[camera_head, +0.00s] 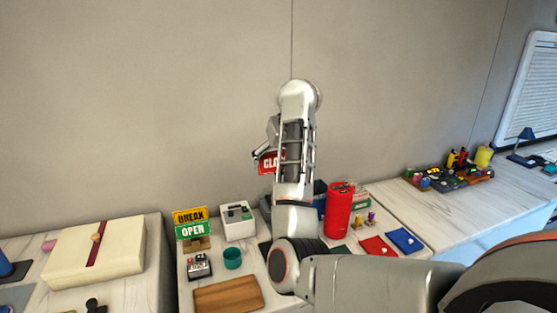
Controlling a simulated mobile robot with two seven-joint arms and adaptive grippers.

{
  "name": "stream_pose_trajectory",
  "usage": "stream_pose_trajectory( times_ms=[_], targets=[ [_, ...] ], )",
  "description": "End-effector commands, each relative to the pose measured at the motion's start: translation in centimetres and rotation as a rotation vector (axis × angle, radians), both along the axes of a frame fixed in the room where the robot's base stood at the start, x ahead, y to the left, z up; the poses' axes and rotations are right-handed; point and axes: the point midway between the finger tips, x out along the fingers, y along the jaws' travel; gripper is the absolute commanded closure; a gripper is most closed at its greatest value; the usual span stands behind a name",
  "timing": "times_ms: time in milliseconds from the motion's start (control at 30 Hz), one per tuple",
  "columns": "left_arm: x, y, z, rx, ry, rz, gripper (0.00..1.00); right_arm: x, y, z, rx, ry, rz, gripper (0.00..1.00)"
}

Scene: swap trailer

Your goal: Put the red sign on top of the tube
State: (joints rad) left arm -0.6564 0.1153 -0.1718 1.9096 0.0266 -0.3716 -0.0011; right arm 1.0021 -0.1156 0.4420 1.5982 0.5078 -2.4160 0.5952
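The red sign (266,163), with white letters starting "CLO", is held up in front of the wall, above the table. My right gripper (265,148) is at its upper edge and appears shut on it; my own arm hides the sign's right part and most of the gripper. A short teal tube (232,259) stands on the table, below and left of the sign. A tall red cylinder (338,212) stands upright to the right of my forearm. I cannot tell for certain which of these the task calls the tube. My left gripper is not in view.
Orange "BREAK" and green "OPEN" signs (192,224) stand behind the teal tube, beside a white box (238,221). A wooden board (228,294) lies in front. Red (376,247) and blue (404,240) cloths lie at right. My arm hides the table's middle.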

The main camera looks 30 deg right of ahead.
Motion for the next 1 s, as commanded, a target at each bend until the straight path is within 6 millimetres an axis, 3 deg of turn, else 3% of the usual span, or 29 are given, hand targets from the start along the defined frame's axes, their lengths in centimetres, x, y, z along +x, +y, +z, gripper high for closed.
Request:
stream_pose_trajectory(
  times_ms=[1000],
  targets=[
    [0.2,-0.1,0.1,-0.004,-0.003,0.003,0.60,0.0,0.4,-1.5,0.009,0.002,0.003,0.35]
  ],
)
